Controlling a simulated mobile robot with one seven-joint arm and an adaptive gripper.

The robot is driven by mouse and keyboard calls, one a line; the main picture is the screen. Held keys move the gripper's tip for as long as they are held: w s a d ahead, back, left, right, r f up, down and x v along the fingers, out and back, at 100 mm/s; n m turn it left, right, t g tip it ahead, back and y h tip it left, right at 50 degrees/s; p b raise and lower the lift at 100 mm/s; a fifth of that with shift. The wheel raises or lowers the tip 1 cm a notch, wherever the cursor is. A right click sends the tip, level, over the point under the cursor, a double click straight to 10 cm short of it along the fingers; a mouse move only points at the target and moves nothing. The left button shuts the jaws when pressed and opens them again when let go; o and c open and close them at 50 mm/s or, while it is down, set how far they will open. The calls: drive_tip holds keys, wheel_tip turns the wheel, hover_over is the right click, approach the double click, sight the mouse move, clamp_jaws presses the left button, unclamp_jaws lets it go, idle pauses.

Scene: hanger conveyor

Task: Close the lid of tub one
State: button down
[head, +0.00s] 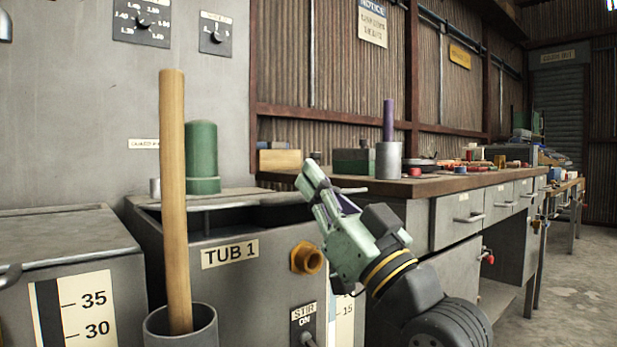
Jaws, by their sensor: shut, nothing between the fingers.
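Tub one (222,279) is a grey metal tub with a "TUB 1" label, left of centre in the head view. Its lid (240,197) is a grey plate at the back of the top, with a bar handle along its front edge. A dark gap shows in front of the lid, so the tub is partly open. My pale green gripper (312,178) is shut and empty. It appears over the right part of the tub's top, pointing up and left. Whether it touches the lid or handle cannot be told.
A wooden pole (174,200) stands in a grey tube (182,328) in front of the tub. A green cylinder (202,158) stands at the lid's back. A brass fitting (306,258) juts from the tub front. A cluttered workbench (462,186) is at right; another tub (60,245) is left.

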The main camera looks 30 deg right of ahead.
drive_tip(key=shift+s+f+b, duration=0.15)
drive_tip(key=shift+f+b, duration=0.3)
drive_tip(key=shift+f, duration=0.6)
drive_tip(key=s+d, duration=0.2)
drive_tip(key=s, duration=1)
drive_tip(key=shift+s+d+f, duration=0.3)
drive_tip(key=shift+s, duration=0.05)
